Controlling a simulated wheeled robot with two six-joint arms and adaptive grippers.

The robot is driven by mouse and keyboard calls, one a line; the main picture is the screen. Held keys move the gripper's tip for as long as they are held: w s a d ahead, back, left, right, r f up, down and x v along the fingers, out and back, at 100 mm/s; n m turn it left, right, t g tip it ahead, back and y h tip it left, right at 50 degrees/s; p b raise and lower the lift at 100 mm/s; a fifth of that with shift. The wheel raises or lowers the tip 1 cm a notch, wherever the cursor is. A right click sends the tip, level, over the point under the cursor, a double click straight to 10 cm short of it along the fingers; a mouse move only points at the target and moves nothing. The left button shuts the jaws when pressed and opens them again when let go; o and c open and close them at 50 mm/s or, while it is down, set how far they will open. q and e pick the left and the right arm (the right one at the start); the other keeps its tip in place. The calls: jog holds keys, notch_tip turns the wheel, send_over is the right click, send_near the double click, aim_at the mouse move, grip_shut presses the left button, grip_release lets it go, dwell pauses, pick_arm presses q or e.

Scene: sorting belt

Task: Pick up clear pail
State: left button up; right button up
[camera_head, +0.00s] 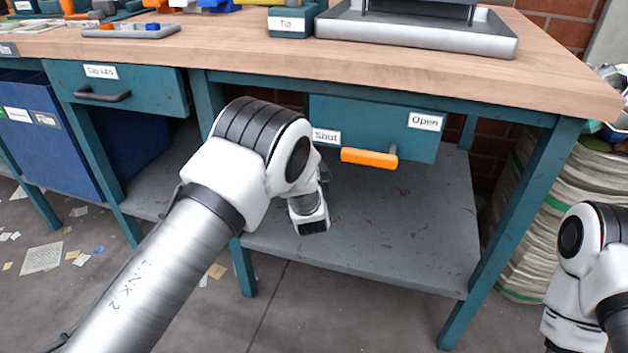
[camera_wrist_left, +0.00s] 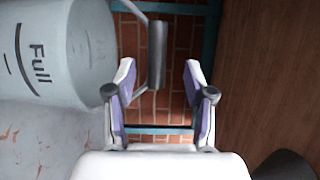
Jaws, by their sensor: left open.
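A pale grey-blue pail (camera_wrist_left: 70,50) lettered "Full" with a marked line is at the left of the left wrist view, partly cut off by the frame. Its wire bail carries a dark grey cylindrical grip (camera_wrist_left: 157,55). My left gripper (camera_wrist_left: 159,72) is open, with one finger on each side of that grip. A gap shows on both sides, so the fingers look apart from it. In the head view the pail and my left fingers are not visible; my left arm covers that part of the lower shelf. My right gripper is out of view.
The grey lower shelf (camera_head: 370,235) lies under the wooden bench top (camera_head: 400,75). A teal drawer (camera_head: 375,125) with an orange handle (camera_head: 369,158) hangs above it, and a bench leg (camera_head: 510,235) stands to the right. A brick wall (camera_wrist_left: 175,95) is behind.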

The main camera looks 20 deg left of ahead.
pick_arm(q)
jog(key=b+x, duration=0.2)
jog(key=x, duration=0.1)
jog(key=b+x, duration=0.1)
jog(key=x, duration=0.1)
jog(key=shift+w+f, duration=0.25)
jog(key=shift+f, duration=0.15)
jog(key=shift+r, duration=0.2)
grip_shut()
jog(key=shift+r, duration=0.1)
